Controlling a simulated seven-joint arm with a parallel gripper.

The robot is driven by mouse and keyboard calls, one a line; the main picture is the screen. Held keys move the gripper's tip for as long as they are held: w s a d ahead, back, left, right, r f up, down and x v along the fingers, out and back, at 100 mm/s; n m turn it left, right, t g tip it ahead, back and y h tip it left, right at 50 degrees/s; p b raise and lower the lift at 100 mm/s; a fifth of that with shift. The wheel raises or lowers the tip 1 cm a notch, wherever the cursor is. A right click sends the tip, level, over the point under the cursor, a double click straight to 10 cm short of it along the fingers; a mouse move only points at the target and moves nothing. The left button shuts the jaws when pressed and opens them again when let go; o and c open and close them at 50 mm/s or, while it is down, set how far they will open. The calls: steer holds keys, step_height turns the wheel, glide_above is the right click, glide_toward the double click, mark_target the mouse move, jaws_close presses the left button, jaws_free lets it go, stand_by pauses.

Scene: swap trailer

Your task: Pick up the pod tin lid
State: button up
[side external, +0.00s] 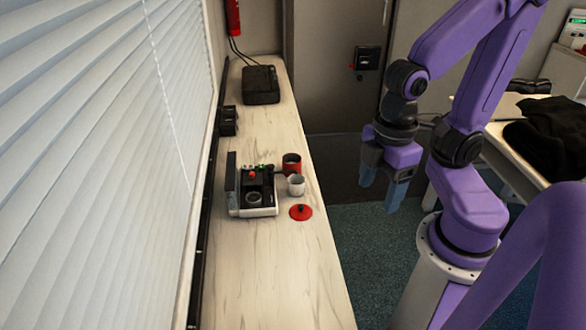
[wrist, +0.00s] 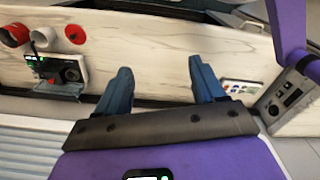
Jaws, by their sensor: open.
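The pod tin lid (side external: 300,212) is a flat red disc with a dark knob, lying on the light wooden counter in front of a white cup and a red tin. In the wrist view the red lid (wrist: 75,34) lies at the upper left. My gripper (side external: 382,192) hangs to the right of the counter, past its edge and clear of the lid. In the wrist view its two blue fingers (wrist: 162,88) are spread apart with nothing between them.
A coffee machine (side external: 263,212) stands left of the lid. A red tin (side external: 291,164) and a white cup (side external: 296,187) stand close behind it. A black case (side external: 261,85) lies at the far end. Window blinds (side external: 100,150) line the left.

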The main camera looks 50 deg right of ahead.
steer(key=w+a+f+m, duration=0.1)
steer(key=w+f+m, duration=0.1)
steer(key=w+m, duration=0.55)
steer(key=m, duration=2.5)
glide_above(301, 209)
steer(key=w, duration=0.2)
step_height(301, 209, down, 13)
steer(key=shift+g, duration=0.4)
steer(key=f, duration=1.1)
steer(key=s+f, duration=0.1)
steer(key=f, duration=0.5)
steer(key=shift+d, duration=0.35)
steer(key=c, duration=0.9)
